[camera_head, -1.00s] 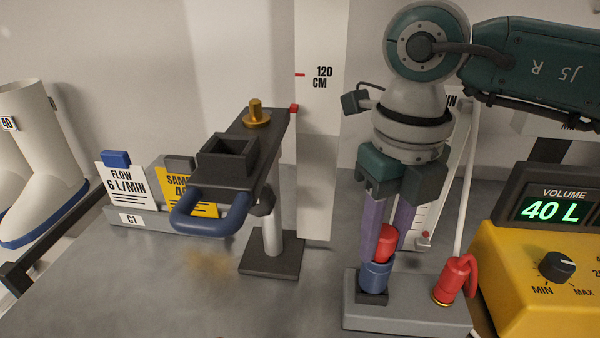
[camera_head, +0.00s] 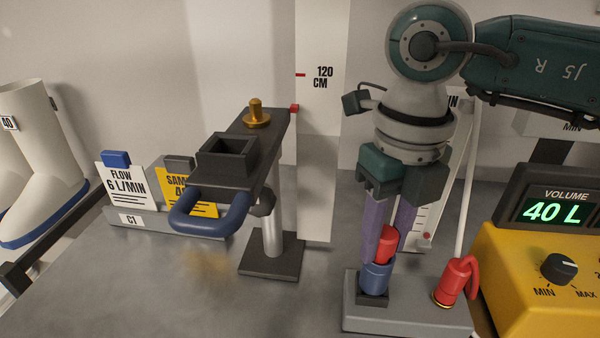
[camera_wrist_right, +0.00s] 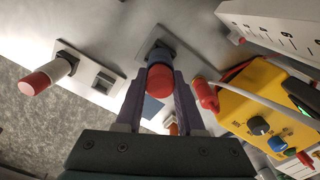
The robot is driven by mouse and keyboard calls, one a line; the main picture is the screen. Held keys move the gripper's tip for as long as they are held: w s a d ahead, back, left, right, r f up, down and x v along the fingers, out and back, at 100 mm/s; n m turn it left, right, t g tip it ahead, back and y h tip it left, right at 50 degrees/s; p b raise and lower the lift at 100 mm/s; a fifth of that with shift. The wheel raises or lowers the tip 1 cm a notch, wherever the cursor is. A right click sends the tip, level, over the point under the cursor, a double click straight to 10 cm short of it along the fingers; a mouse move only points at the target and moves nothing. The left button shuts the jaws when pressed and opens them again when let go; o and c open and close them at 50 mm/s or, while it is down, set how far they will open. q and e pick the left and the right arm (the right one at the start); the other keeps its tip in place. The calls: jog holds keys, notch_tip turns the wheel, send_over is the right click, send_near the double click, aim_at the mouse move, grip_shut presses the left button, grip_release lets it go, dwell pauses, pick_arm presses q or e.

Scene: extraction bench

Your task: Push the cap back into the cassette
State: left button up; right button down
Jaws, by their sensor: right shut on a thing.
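The blue cylindrical body (camera_head: 376,278), which I take to be the cassette, stands in a dark square socket on a grey block. A red cylindrical part (camera_head: 387,244), which looks like the cap, sticks up from it. My right gripper (camera_head: 383,262) comes from above with its purple fingers on either side, the tips at the height of the blue body and shut on it. In the right wrist view the red cap's end (camera_wrist_right: 160,84) faces me between the fingers, with the blue body (camera_wrist_right: 160,55) beyond it. The left gripper is not in view.
The grey block (camera_head: 410,315) also carries a small red bottle-like part (camera_head: 456,281) at its right. A yellow device (camera_head: 520,290) with a 40 L display stands farther right. A stand with a blue loop handle (camera_head: 212,215) rises to the left. The bench front left is clear.

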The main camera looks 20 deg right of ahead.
aim_at(387, 232)
jog(key=shift+s+d+f, duration=0.15)
jog(key=shift+d+f, duration=0.1)
jog(key=shift+f, duration=0.35)
jog(key=c, duration=0.7)
grip_release()
jog(key=shift+o, duration=1.3)
jog(key=shift+a+r, duration=0.1)
jog(key=shift+r, duration=0.4)
notch_tip(387, 232, up, 10)
jog(key=shift+a+r+b, duration=0.1)
jog(key=shift+b, duration=0.35)
